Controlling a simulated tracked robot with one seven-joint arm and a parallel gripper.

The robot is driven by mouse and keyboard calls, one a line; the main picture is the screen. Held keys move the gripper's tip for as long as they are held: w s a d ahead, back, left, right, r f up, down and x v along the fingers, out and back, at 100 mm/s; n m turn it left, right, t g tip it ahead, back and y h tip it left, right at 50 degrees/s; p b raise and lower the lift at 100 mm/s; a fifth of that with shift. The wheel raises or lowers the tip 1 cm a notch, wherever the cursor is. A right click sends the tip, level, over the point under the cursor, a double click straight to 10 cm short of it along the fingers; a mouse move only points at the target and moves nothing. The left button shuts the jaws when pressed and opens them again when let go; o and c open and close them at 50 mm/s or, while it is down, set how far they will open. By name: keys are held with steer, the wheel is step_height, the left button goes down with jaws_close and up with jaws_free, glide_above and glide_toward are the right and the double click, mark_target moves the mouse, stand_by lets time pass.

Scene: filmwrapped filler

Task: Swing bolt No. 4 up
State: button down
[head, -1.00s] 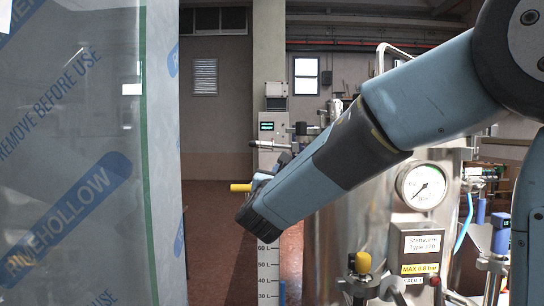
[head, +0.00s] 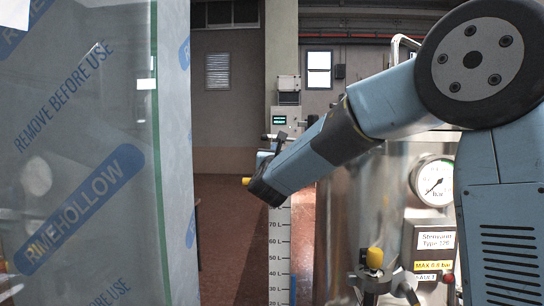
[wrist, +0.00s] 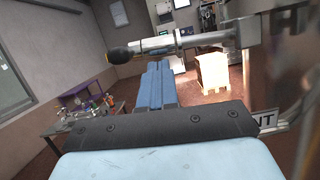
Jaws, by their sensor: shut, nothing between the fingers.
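In the wrist view my gripper (wrist: 158,67) reaches away from the camera, its blue fingers together and empty. A metal rod with a black knob (wrist: 121,54), which looks like a swing bolt, lies nearly level across the view just beyond and above the fingertips. Its right end meets metal hardware (wrist: 245,30). I see no gap-free contact between it and the fingers, and no number on it. In the head view the steel vessel (head: 345,215) stands behind my arm, which hides much of its upper part. The gripper is largely hidden there.
A tall film-wrapped panel (head: 90,230) fills the left of the head view. The vessel carries a pressure gauge (head: 434,182), a label plate (head: 432,240) and a yellow knob (head: 375,258). A low bench (wrist: 75,135) with small items stands left in the wrist view.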

steer(key=shift+w, duration=0.25)
steer(key=shift+a+r, duration=0.1)
steer(key=shift+a, duration=0.25)
steer(key=shift+d, duration=0.3)
steer(key=shift+r+m, duration=0.2)
steer(key=shift+m, duration=0.2)
